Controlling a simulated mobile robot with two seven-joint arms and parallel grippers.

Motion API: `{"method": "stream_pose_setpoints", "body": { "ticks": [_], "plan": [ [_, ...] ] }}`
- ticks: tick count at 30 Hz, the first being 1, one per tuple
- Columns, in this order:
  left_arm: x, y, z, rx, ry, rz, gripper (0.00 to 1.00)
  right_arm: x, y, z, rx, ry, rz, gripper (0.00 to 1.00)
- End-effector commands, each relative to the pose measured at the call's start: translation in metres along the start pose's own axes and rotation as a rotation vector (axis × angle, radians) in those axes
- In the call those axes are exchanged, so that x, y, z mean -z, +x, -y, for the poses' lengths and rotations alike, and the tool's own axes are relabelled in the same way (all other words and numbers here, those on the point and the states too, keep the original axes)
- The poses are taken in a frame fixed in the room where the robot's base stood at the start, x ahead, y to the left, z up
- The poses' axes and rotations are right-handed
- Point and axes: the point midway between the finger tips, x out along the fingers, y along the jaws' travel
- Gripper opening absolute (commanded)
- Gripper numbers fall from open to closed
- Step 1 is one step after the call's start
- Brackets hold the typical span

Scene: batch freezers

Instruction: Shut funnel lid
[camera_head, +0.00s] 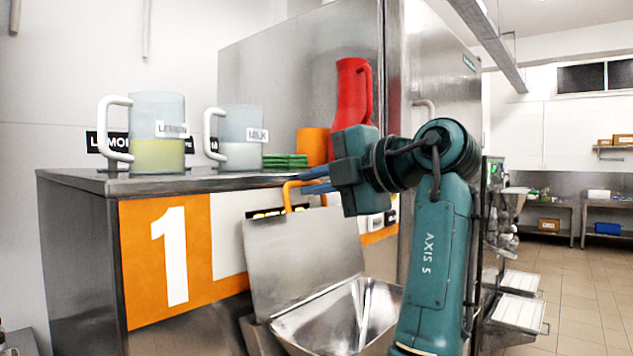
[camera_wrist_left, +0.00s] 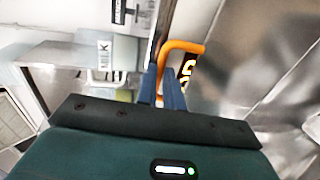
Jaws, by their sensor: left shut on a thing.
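The funnel lid (camera_head: 305,247) is a flat steel plate standing raised and tilted back at the rear of the open steel funnel (camera_head: 330,318). Its orange handle (camera_head: 287,196) is at its upper edge. My left gripper (camera_head: 302,180), with blue fingers, is at the handle. In the left wrist view the fingers (camera_wrist_left: 162,85) are shut on the handle (camera_wrist_left: 184,46), one on each side of its bar. Part of the handle is hidden by the fingers. My right gripper is not in view.
A tall steel cabinet (camera_head: 300,75) stands behind. The floor (camera_head: 585,300) at the right is clear.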

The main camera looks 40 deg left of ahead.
Motion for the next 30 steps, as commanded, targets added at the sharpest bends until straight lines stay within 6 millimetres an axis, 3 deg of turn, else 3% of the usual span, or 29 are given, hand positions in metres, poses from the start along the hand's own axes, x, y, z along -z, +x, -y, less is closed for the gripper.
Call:
{"method": "stream_pose_setpoints", "body": {
  "ticks": [11,22,30],
  "plan": [
    [0.000,-0.009,0.006,-0.061,-0.004,-0.001,0.00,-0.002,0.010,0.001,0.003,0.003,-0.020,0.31],
    [0.001,-0.048,0.024,-0.317,-0.006,-0.003,0.00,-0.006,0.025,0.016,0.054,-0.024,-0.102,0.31],
    [0.001,-0.073,0.038,-0.496,-0.005,-0.003,0.00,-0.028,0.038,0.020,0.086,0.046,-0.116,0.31]
  ]
}}
